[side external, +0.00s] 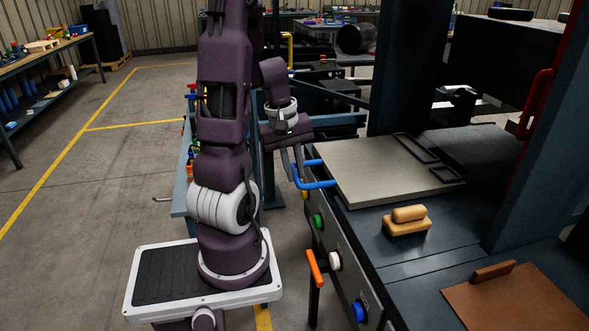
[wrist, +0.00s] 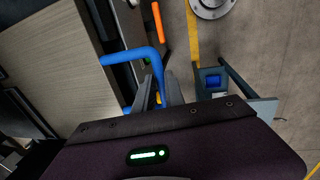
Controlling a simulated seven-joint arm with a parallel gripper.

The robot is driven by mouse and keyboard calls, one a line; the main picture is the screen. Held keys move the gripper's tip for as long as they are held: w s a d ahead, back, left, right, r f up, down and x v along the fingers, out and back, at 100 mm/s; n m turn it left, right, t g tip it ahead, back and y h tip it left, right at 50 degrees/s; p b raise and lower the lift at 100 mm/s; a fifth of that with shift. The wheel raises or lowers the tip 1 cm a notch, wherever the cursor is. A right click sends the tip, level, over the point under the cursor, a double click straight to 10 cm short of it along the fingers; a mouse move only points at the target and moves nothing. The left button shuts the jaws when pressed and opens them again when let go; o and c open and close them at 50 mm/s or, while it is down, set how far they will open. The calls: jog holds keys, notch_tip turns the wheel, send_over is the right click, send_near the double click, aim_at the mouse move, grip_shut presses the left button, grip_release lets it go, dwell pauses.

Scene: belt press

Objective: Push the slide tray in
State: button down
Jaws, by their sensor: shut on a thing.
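The slide tray (side external: 368,172) is a flat grey plate with dark frame shapes at its far end. It lies on the press bed and its near edge faces my arm. A blue U-shaped handle (side external: 318,184) sticks out from that edge. My gripper (side external: 294,168) is shut on the handle's outer bar. In the wrist view, my gripper's two fingers (wrist: 162,88) close around the blue handle (wrist: 140,52), with the tray (wrist: 55,55) to the left. The fingers partly hide the handle's end.
A wooden-handled brush (side external: 407,222) stands on the bed beside the tray. A brown plate (side external: 515,300) lies nearer the camera. An orange lever (side external: 314,268) and green (side external: 318,221), white (side external: 335,261) and blue (side external: 359,311) buttons are on the front panel. A dark press column rises behind the tray.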

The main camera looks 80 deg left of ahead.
jog(key=shift+w, duration=0.1)
dwell(0.8)
jog(key=w, duration=3.9)
jog(key=shift+w+d, duration=0.1)
jog(key=shift+w, duration=0.2)
jog(key=c, duration=1.4)
grip_release()
jog(key=r, duration=0.3)
jog(key=s+r, duration=0.1)
jog(key=r, duration=0.3)
jog(key=shift+s, duration=0.2)
